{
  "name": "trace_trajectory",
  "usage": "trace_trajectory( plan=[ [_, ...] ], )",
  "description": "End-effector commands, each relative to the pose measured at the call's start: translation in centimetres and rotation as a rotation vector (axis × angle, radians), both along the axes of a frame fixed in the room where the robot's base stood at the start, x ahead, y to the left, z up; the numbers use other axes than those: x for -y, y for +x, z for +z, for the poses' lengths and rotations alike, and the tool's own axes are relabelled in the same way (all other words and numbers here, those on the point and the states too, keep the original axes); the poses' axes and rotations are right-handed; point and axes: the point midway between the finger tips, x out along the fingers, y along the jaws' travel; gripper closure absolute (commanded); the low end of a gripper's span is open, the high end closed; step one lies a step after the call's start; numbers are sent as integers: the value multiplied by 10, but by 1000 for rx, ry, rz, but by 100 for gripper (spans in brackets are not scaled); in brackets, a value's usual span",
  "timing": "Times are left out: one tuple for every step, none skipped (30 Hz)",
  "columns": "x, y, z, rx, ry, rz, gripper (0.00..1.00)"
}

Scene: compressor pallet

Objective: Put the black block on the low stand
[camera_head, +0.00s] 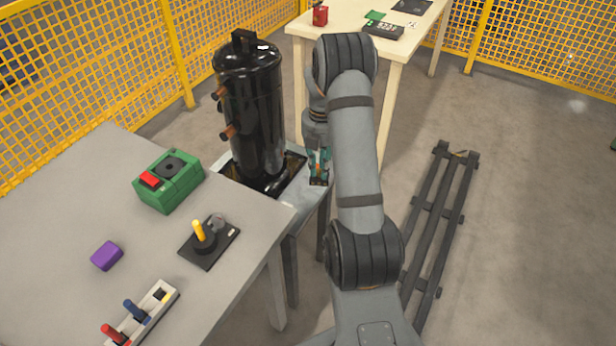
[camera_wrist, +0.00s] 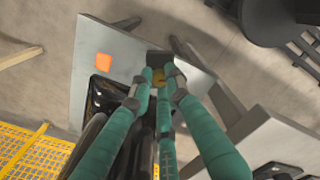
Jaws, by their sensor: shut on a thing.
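My gripper (camera_head: 318,176) has teal fingers and points down over the right part of the low grey stand (camera_head: 304,207). In the wrist view my gripper (camera_wrist: 160,76) is shut on the black block (camera_wrist: 157,57), whose dark end shows just beyond the fingertips. The fingers hide most of the block. The stand's grey top (camera_wrist: 92,38) lies below and carries an orange square (camera_wrist: 104,63) left of the block. I cannot tell whether the block touches the stand.
A tall black compressor (camera_head: 255,115) stands on the low stand, close to the left of my gripper. The larger grey table (camera_head: 60,200) holds a green box (camera_head: 168,182), a joystick (camera_head: 205,240) and a purple block (camera_head: 107,256). A dark pallet (camera_head: 440,225) lies at right.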

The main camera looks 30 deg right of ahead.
Motion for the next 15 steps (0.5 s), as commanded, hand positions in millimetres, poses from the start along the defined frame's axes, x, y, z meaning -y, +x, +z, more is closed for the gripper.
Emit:
trace_trajectory(
  plan=[
    [-4,10,-6,-2,1,1,100],
    [-6,16,-10,-1,0,1,100],
    [-9,23,-14,-1,0,1,100],
    [-10,27,-17,0,0,0,100],
    [-11,31,-19,-1,0,-1,100],
    [-13,35,-22,-1,0,-2,100],
    [-14,37,-23,-1,0,-2,100],
    [-15,39,-25,-1,0,-2,100],
    [-15,41,-26,0,-1,-2,100],
    [-16,42,-27,0,-1,-2,100],
    [-16,42,-29,-1,0,-2,100],
    [-16,42,-33,-3,0,-3,100],
    [-16,42,-38,-3,0,-2,100],
    [-16,41,-42,-3,0,-2,100],
    [-16,41,-49,-4,1,-2,100]
  ],
)
